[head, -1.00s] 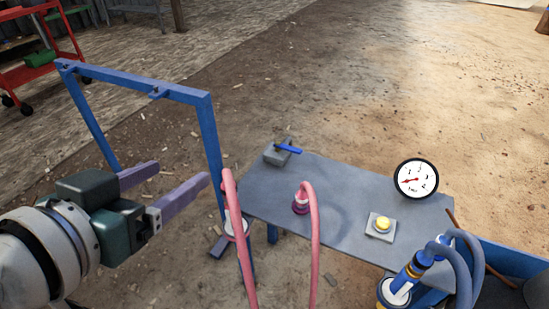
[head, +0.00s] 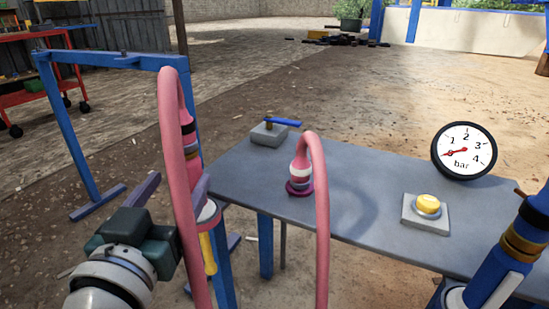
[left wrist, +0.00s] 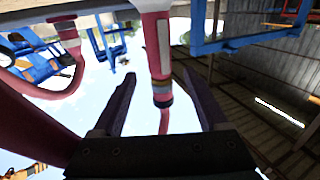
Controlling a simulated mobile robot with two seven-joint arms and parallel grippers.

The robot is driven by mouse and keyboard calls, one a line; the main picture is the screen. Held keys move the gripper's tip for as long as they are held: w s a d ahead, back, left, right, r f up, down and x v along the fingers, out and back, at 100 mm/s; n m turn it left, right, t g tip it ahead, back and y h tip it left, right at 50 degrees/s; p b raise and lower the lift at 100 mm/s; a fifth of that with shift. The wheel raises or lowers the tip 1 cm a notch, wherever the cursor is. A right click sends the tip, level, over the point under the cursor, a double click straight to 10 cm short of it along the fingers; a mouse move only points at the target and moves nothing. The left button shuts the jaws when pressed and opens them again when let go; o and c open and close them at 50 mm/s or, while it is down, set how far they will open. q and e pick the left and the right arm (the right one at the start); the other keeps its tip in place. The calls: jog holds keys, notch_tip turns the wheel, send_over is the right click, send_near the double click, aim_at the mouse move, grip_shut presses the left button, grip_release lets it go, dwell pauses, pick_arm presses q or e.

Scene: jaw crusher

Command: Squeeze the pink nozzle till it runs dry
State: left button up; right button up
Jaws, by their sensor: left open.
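The pink nozzle (head: 189,147) hangs upright at the end of a looping pink hose (head: 167,110), with dark, tan and purple bands. Its lower part is hidden behind the hose and my left finger. My left gripper (head: 172,188) is open beside it, its purple fingers pointing away from me. In the left wrist view the banded pink nozzle (left wrist: 161,88) shows between the two spread fingers (left wrist: 158,103); I cannot tell whether either finger touches it. My right gripper is not in view.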

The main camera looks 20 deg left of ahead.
aim_at(196, 155)
pick_arm(q)
jog(key=b+x, duration=0.2)
jog(key=x, duration=0.6)
jog(key=shift+w, duration=0.15)
jog(key=shift+w+a+b, duration=0.2)
jog(key=shift+w+b, duration=0.15)
jog(key=shift+c, duration=0.2)
grip_shut()
jog(key=shift+o, duration=0.2)
grip_release()
jog(key=shift+s, duration=0.1)
